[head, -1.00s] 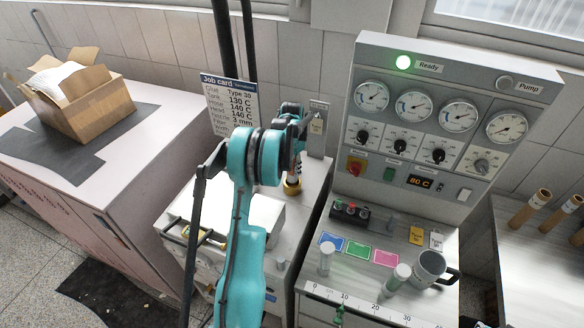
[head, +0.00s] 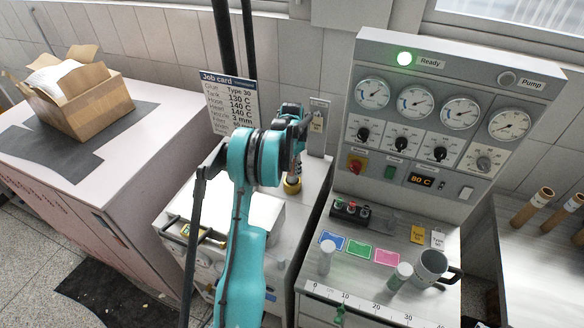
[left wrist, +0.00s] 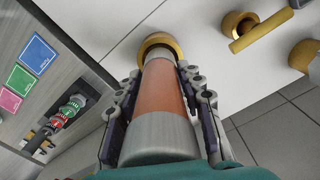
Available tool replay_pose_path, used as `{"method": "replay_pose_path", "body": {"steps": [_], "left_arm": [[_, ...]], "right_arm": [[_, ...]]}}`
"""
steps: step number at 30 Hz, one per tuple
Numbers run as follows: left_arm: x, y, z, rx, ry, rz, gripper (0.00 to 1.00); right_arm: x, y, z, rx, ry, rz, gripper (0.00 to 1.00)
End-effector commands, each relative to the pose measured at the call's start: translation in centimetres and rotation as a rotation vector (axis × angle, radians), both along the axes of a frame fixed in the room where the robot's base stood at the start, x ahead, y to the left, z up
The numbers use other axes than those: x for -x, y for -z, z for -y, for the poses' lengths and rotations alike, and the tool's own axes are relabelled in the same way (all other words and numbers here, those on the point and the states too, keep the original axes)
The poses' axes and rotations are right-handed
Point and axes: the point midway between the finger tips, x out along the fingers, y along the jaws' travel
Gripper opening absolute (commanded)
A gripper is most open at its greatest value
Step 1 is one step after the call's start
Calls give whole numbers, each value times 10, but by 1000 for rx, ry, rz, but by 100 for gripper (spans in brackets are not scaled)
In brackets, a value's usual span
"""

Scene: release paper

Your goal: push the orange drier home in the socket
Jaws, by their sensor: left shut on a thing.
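In the left wrist view the orange drier (left wrist: 162,88) is a cylinder with an orange middle and grey ends. My left gripper (left wrist: 160,85) is shut on it, one finger along each side. The drier's far end reaches the brass ring of the socket (left wrist: 159,40) in the white surface; I cannot tell how deep it sits. In the head view the socket ring (head: 292,185) shows below my left gripper (head: 294,150), and the drier is mostly hidden by my arm. My right gripper is not in view.
A grey control panel (head: 445,60) with gauges stands to the right. Its bench holds a grey mug (head: 430,267), small jars and coloured cards. A job card (head: 215,90) stands behind my arm. In the left wrist view a brass fitting (left wrist: 262,31) sits beside the socket.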

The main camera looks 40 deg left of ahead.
Motion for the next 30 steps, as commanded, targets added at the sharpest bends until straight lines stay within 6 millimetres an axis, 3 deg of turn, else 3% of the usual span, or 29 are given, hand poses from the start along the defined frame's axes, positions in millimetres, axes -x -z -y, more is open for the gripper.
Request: {"method": "replay_pose_path", "body": {"steps": [30], "left_arm": [[0, 26, 0, 0, 0, 0, 0]], "right_arm": [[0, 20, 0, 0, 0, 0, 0]]}}
